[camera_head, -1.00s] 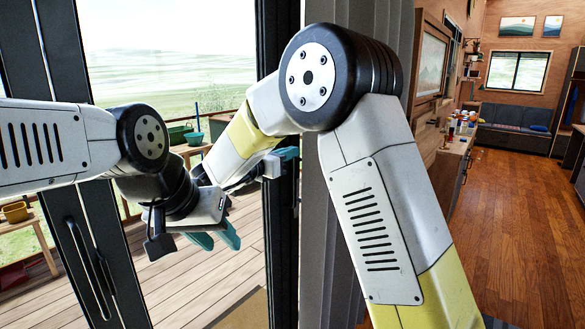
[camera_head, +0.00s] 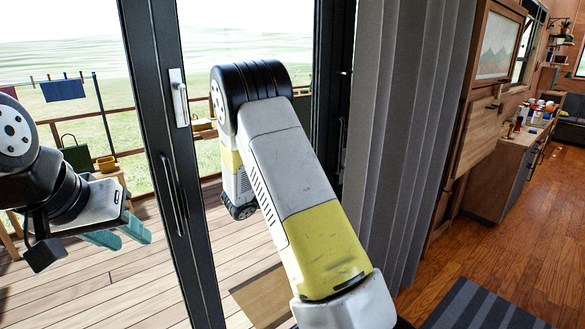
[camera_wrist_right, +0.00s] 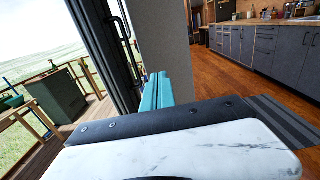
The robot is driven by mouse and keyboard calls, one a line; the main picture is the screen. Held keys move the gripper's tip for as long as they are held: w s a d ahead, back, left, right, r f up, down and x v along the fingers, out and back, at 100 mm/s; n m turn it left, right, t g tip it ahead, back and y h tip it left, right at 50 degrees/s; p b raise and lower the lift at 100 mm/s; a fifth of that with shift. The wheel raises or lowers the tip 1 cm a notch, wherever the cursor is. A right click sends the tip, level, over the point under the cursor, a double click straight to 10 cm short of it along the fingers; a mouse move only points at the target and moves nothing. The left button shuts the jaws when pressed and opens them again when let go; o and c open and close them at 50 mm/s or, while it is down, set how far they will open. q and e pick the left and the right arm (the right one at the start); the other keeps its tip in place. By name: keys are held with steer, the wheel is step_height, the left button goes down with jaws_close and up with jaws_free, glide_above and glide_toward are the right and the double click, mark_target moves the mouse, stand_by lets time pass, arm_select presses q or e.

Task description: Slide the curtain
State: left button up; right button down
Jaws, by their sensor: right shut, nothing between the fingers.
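The grey pleated curtain (camera_head: 415,130) hangs in vertical folds at the right side of the glass door in the head view. A pale grey upright surface, probably the curtain (camera_wrist_right: 165,40), stands beyond the fingers in the right wrist view. My right gripper (camera_wrist_right: 157,92) is shut with its teal fingers together and empty. Whether it touches that surface I cannot tell. In the head view my right arm hides its fingers. My left gripper (camera_head: 131,241) is at the left, its teal fingers apart and empty, far from the curtain.
The black-framed glass door (camera_head: 165,140) has a long handle and opens onto a wooden deck (camera_head: 120,285) with a railing. A wooden cabinet (camera_head: 510,165) stands right of the curtain. A striped rug (camera_head: 485,308) lies on the wooden floor, which is otherwise largely clear.

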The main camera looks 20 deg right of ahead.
glide_toward(348, 162)
steer(key=x, duration=0.7)
steer(key=shift+f, duration=0.1)
steer(key=shift+w, duration=0.1)
